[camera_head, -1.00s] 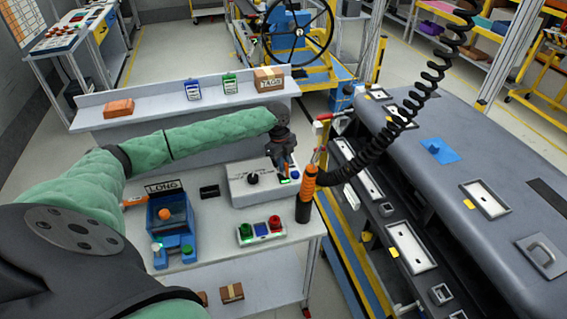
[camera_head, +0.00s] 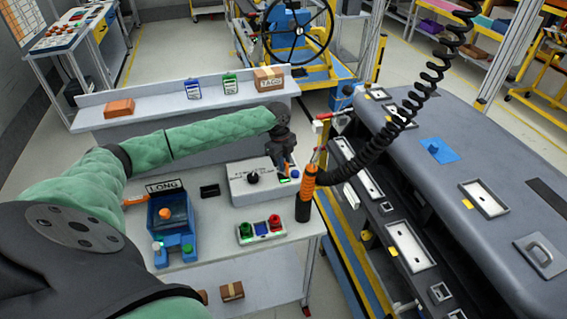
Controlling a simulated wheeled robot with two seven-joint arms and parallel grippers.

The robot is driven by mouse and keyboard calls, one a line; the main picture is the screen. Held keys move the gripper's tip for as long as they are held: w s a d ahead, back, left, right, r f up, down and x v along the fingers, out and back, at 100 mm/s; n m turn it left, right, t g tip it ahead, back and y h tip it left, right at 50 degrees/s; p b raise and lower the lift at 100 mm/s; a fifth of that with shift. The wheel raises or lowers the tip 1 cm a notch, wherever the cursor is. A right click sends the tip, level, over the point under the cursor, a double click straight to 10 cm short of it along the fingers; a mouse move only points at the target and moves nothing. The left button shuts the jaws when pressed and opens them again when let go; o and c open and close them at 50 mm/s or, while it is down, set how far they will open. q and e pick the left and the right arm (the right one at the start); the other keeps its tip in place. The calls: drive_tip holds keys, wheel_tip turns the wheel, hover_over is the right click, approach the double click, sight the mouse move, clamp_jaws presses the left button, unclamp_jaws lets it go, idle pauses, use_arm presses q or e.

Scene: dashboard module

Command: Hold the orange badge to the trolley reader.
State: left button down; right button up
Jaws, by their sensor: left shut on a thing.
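My left gripper (camera_head: 287,172) reaches in from the left with its green-sleeved arm and points down at the right end of the grey box with a black knob (camera_head: 238,190). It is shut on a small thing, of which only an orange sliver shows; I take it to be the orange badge. The fingers hide most of it. A small lit spot and a blue button show by the fingertips. I cannot tell which part is the trolley reader, or whether the badge touches it. My right gripper is not in view.
A blue badge (camera_head: 193,89) and a green badge (camera_head: 230,84) stand on the back shelf. An orange-handled tool (camera_head: 306,190) on a black coiled cable hangs just right of the gripper. A blue fixture (camera_head: 172,228) and a button box (camera_head: 260,232) stand on the table.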

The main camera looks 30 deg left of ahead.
use_arm(q)
drive_tip(key=shift+r+p, duration=0.8)
drive_tip(key=shift+r, duration=2.2)
